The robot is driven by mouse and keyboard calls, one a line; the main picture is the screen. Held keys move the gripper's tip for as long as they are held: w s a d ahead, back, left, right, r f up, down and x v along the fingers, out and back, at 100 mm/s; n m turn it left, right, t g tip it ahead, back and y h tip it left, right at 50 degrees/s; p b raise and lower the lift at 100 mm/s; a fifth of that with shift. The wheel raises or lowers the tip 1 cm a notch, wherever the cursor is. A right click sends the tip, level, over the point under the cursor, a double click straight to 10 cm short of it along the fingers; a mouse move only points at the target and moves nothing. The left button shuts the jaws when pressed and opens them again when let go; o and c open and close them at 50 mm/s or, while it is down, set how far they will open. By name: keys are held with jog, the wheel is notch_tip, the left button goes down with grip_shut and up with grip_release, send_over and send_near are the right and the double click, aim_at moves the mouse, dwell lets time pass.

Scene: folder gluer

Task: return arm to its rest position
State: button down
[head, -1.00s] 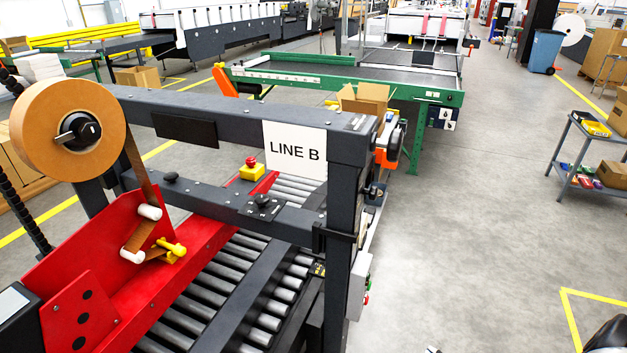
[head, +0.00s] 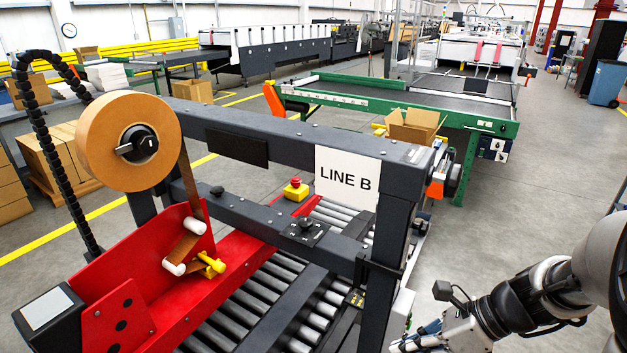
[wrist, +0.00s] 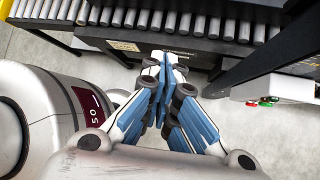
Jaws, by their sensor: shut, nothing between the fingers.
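My gripper (wrist: 165,75) has blue-padded fingers and is shut and empty in the wrist view, its fingertips drawn together. It points toward a roller conveyor, with grey floor between. In the head view my gripper (head: 420,341) is at the bottom edge, partly cut off, just right of the taping machine's post. My arm (head: 530,300) comes in from the lower right, bent, with its links over open floor.
The taping machine (head: 290,130) with a LINE B sign (head: 347,178) and tape roll (head: 128,141) fills the left and middle. Its rollers (wrist: 185,25) cross the top of the wrist view. A green-framed conveyor (head: 430,108) stands behind. Floor (head: 540,190) at right is clear.

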jog(key=s+a+r+n+t+h, duration=0.1)
jog(key=s+r+n+h, duration=0.3)
jog(key=n, duration=0.8)
jog(key=s+a+r+n+t+h, duration=0.2)
jog(key=s+r+n, duration=0.5)
jog(key=n, duration=0.6)
jog(key=shift+s+h, duration=0.65)
jog(key=shift+h, duration=0.25)
jog(key=shift+a, duration=0.1)
